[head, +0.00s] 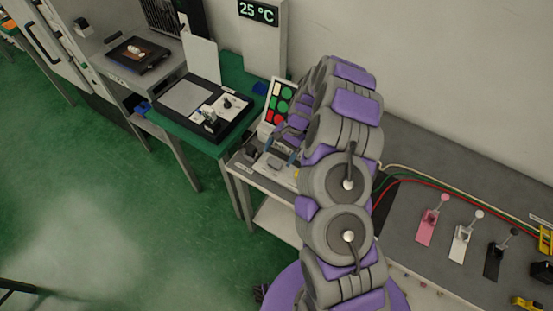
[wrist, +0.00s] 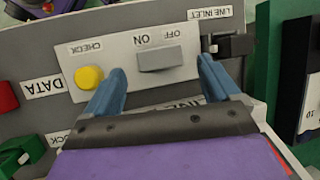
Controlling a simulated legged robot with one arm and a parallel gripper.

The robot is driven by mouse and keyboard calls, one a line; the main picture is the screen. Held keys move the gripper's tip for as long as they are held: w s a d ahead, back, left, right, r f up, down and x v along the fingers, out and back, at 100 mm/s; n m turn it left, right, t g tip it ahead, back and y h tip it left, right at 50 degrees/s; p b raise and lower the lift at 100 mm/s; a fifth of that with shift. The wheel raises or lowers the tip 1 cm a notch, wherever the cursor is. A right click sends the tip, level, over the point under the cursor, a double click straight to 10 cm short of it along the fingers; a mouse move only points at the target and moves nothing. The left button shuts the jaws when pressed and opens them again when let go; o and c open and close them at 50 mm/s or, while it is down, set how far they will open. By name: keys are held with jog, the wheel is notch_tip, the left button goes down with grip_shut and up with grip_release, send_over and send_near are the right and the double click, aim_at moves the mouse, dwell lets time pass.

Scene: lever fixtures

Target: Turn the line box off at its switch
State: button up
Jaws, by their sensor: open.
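The line box panel (wrist: 123,95) fills the middle of the wrist view, its labels upside down. Its grey switch (wrist: 160,59) sits under the ON and OFF labels, with ON to the left and OFF to the right. I cannot tell which side is pressed. My gripper (wrist: 161,68) is open, its blue fingers on either side of the switch and nothing held. Whether a fingertip touches the panel is unclear. In the head view my arm hides much of the box (head: 270,164).
A yellow CHECK button (wrist: 89,77) is close by the left finger. A black plug at LINE INLET (wrist: 230,45) is near the right finger. Red (wrist: 6,97) and green (wrist: 28,150) parts lie at left. Several small levers (head: 462,238) stand on the right bench.

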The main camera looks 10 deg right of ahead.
aim_at(275, 162)
jog(key=shift+x, duration=1.5)
